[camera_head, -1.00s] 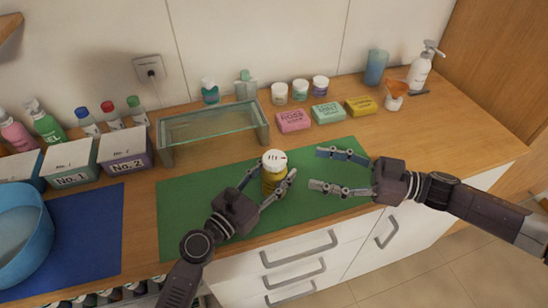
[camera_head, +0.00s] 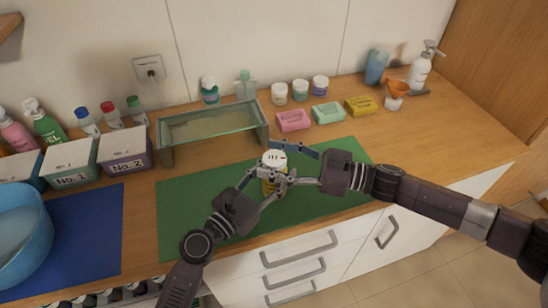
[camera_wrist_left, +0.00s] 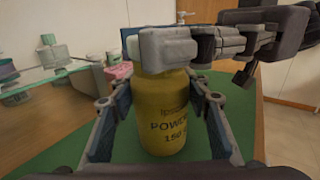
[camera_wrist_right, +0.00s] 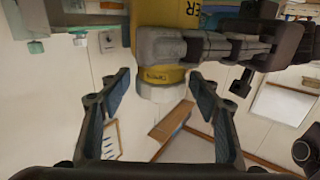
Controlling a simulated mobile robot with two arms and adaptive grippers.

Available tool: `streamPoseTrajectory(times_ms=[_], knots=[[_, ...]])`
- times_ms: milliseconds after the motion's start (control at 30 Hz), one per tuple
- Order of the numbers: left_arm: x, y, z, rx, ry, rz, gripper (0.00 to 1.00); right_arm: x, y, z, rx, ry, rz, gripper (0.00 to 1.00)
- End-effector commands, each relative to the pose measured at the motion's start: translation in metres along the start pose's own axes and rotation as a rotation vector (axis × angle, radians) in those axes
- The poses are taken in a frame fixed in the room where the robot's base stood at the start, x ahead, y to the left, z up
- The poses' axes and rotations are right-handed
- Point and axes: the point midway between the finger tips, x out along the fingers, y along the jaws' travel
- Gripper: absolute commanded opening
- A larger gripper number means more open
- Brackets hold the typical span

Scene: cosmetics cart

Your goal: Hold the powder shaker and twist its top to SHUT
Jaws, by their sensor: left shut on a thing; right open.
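The powder shaker (camera_head: 274,160) stands upright on the green mat (camera_head: 200,205), a yellow bottle with a white top. My left gripper (camera_head: 262,190) is shut on its yellow body from the front left; the left wrist view shows the body (camera_wrist_left: 167,112) between both fingers, with its label facing the camera. My right gripper (camera_head: 290,162) is open at the height of the top, with its fingers around or beside it. In the right wrist view the white top (camera_wrist_right: 160,90) lies ahead between the open fingers, with a gap on each side. The top's mark is too small to read.
A glass shelf (camera_head: 212,125) stands behind the mat. Soap boxes in pink (camera_head: 293,121), green (camera_head: 328,113) and yellow (camera_head: 361,106) lie behind to the right, with small jars behind them. Labelled bins and a blue basin (camera_head: 22,235) are at the left. The mat's right part is clear.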

Motion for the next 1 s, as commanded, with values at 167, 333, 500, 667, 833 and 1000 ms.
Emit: streamPoseTrajectory(times_ms=[167, 333, 500, 667, 833, 1000], knots=[[0.0, -0.0001, 0.0, 0.0, 0.0, 0.0, 0.19, 0.0002, 0.0, 0.0002, 0.0, 0.0, 0.0, 0.57], [0.0, -0.0001, 0.0, 0.0, 0.0, 0.0, 0.19, 0.0001, -0.0001, 0.0001, 0.0, 0.0, 0.0, 0.43], [0.0, -0.0001, 0.0, 0.0, 0.0, 0.0, 0.19, 0.0, -0.0001, 0.0001, 0.0, 0.0, 0.0, 0.24], [0.0, -0.0002, 0.0, 0.0, 0.0, 0.0, 0.19, -0.0001, 0.0001, 0.0001, 0.0, 0.0, 0.001, 0.14], [0.0, -0.0002, 0.0, 0.0, 0.0, 0.0, 0.19, 0.0004, -0.0008, 0.0004, 0.001, 0.002, 0.017, 0.14], [0.0, -0.0006, 0.0, -0.001, 0.0, -0.001, 0.19, 0.0011, -0.0016, 0.0003, 0.004, 0.006, 0.073, 0.14]])
